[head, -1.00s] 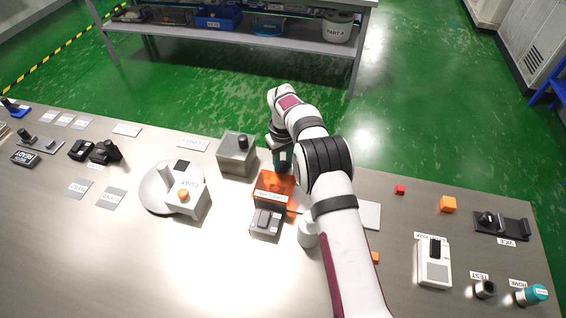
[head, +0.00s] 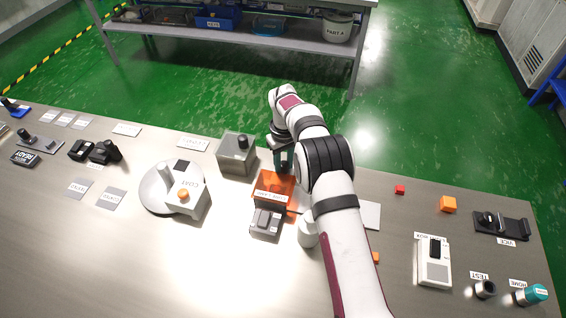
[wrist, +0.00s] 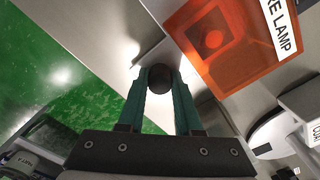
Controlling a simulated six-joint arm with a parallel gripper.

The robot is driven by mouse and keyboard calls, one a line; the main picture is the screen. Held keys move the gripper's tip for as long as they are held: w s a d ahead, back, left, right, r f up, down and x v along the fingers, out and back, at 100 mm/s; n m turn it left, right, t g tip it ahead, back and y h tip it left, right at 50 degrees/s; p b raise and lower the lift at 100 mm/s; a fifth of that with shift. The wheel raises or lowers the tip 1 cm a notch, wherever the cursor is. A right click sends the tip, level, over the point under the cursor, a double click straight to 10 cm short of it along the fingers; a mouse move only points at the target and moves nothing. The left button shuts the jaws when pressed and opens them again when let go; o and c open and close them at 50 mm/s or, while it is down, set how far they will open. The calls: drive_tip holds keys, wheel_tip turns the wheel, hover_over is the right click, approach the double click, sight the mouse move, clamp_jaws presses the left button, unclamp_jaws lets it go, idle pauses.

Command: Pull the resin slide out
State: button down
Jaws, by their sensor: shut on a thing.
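My gripper (head: 284,162) is at the far side of the orange cure lamp in the head view. In the wrist view its teal fingers (wrist: 160,90) are shut on a dark round knob (wrist: 160,76). I take this knob for the handle of the resin slide; no label on it can be read. The orange lamp housing (wrist: 222,48) is close beside the knob, to its upper right. The slide's body cannot be made out, and my arm covers part of this area in the head view.
The orange cure lamp (head: 272,186) has a grey switch box (head: 265,223) in front. A grey box with a black knob (head: 237,158) stands to the left. A round plate with a white unit (head: 188,195) is further left. Small orange blocks (head: 447,204) lie right.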

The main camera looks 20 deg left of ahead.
drive_tip(key=d, duration=2.1)
drive_tip(key=shift+d, duration=0.15)
drive_tip(key=c, duration=0.8)
unclamp_jaws()
drive_tip(key=shift+d, duration=0.1)
drive_tip(key=shift+o, duration=1.1)
wheel_tip(320, 180, up, 16)
